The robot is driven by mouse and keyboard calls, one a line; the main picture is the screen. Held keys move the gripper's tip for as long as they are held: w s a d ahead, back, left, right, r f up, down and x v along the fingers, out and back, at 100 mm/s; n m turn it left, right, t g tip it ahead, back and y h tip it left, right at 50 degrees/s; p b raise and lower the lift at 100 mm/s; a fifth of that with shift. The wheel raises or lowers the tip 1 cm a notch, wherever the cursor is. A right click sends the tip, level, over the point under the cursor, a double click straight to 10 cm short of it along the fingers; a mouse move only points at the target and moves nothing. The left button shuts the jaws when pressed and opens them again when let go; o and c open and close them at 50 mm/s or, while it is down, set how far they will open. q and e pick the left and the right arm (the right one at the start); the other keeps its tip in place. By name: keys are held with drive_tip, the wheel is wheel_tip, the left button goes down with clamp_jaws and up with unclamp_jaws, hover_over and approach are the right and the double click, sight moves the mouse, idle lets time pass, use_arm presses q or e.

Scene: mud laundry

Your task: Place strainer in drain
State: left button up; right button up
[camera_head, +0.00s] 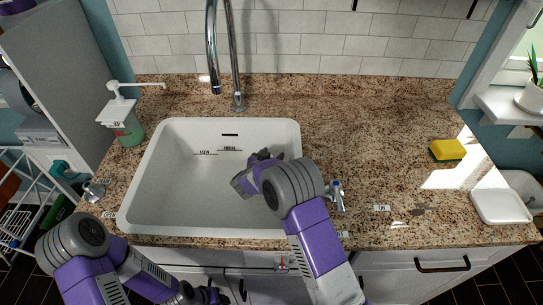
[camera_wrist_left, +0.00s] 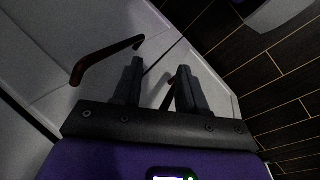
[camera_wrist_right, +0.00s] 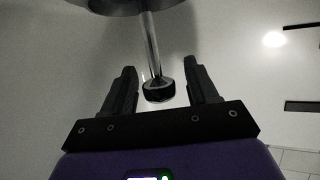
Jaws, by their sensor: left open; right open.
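In the right wrist view, a metal stem with a dark knob (camera_wrist_right: 158,90) rises from a round metal piece (camera_wrist_right: 118,4), which is cut off at the top edge. It looks like the strainer. My right gripper (camera_wrist_right: 160,85) is open, with the knob between its fingers and gaps on both sides. In the head view this gripper (camera_head: 246,178) is down inside the white sink (camera_head: 165,190); the strainer and drain cannot be made out there. My left gripper (camera_wrist_left: 155,82) is open and empty, low by the white cabinet front (camera_wrist_left: 40,50).
A chrome faucet (camera_head: 237,60) stands behind the sink. A soap dispenser (camera_head: 122,120) is at left. A yellow sponge (camera_head: 446,150) and white dish (camera_head: 500,206) are at right. A dark cabinet handle (camera_wrist_left: 95,60) is near my left gripper. The right countertop is mostly clear.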

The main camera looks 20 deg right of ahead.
drive_tip(key=shift+r, duration=0.2)
drive_tip(key=p+v, duration=0.3)
drive_tip(key=v, duration=0.9)
drive_tip(key=shift+p, duration=0.3)
drive_tip(key=shift+f, duration=0.1)
